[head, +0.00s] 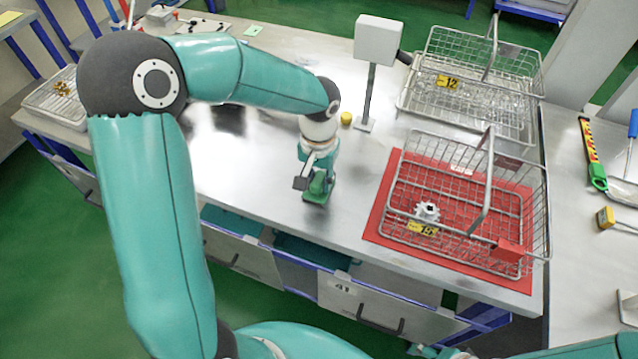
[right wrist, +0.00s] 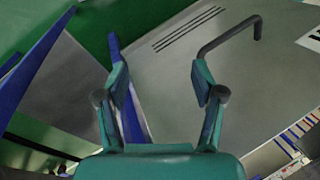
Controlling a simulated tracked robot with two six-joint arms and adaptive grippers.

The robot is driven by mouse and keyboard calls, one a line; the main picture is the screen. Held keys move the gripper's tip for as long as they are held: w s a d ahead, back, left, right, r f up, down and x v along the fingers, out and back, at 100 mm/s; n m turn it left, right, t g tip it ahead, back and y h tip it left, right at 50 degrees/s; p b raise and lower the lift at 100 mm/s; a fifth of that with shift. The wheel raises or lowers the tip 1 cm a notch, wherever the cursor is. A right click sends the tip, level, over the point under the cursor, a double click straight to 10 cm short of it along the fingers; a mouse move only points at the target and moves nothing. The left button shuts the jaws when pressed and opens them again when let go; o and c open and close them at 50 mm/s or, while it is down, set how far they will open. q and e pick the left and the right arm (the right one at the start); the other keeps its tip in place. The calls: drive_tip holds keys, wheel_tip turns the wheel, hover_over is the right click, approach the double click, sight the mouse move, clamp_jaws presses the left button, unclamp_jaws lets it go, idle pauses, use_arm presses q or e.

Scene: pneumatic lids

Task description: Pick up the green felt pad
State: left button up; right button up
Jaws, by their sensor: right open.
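A small flat pale green piece (head: 253,30) lies near the back edge of the steel table in the head view; it looks like the felt pad, but its material is too small to tell. My left gripper (head: 317,192) points down over the middle of the table, well in front of the green piece and apart from it. Its fingers are seen from above, and I cannot tell whether they are open. My right gripper (right wrist: 161,80) is open and empty in the right wrist view, in front of a grey drawer front with a dark handle (right wrist: 228,35).
A wire basket (head: 412,165) with a metal gear (head: 427,211) stands on a red mat (head: 374,220) at right. Another wire basket (head: 425,50) stands behind it. A white box on a post (head: 378,40) and a yellow cap (head: 346,118) are beside my left gripper.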

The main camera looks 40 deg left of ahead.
sight(319, 178)
use_arm(q)
clamp_jaws()
drive_tip(key=shift+r, duration=0.1)
drive_tip(key=shift+r, duration=0.2)
wheel_tip(319, 178, up, 20)
drive_tip(key=shift+f, duration=0.25)
